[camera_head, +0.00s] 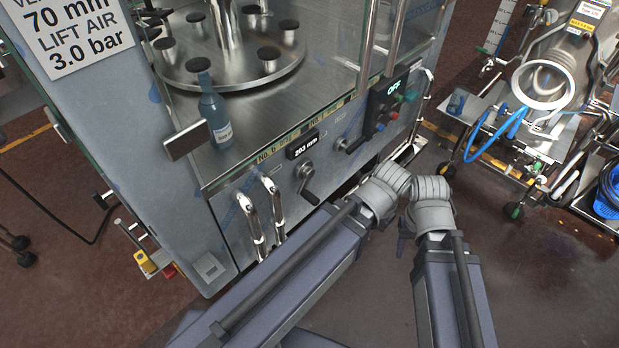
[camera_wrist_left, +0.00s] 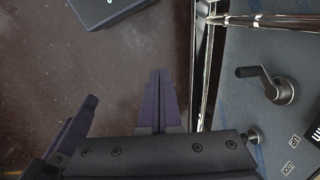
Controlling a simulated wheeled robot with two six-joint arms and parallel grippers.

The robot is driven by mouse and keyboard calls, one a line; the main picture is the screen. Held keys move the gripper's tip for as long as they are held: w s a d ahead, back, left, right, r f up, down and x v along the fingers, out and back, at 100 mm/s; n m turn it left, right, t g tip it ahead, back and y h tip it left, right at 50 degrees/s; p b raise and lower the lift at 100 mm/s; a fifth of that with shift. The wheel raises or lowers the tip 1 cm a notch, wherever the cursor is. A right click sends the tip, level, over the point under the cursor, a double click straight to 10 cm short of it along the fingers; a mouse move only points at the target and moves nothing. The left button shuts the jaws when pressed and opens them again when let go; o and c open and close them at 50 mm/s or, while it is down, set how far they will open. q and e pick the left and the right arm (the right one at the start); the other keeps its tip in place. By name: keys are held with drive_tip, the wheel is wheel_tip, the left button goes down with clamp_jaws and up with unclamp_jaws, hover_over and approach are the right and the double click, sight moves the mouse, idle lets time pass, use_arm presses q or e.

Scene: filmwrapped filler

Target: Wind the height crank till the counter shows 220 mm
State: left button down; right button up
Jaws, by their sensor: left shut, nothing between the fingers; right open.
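The height crank (camera_head: 307,178) sits on the machine's front panel, below the counter (camera_head: 302,144), which appears to read 203 mm. Its handle points down and right in the head view. In the left wrist view the crank (camera_wrist_left: 278,88) is at the right, its black handle toward the left. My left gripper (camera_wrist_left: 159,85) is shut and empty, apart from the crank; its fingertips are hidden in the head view. My right gripper (camera_head: 402,243) is open, right of the crank and away from the panel. Only part of it shows.
Two chrome handles (camera_head: 262,218) stand out left of the crank. A black control panel (camera_head: 392,98) reading OFF and a small black knob (camera_head: 341,144) are to the right. A blue bottle (camera_head: 213,112) stands on the machine deck. A wheeled cart (camera_head: 540,140) is at the right.

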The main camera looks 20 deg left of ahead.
sight(304, 193)
use_arm(q)
drive_tip(key=c, duration=1.6)
unclamp_jaws()
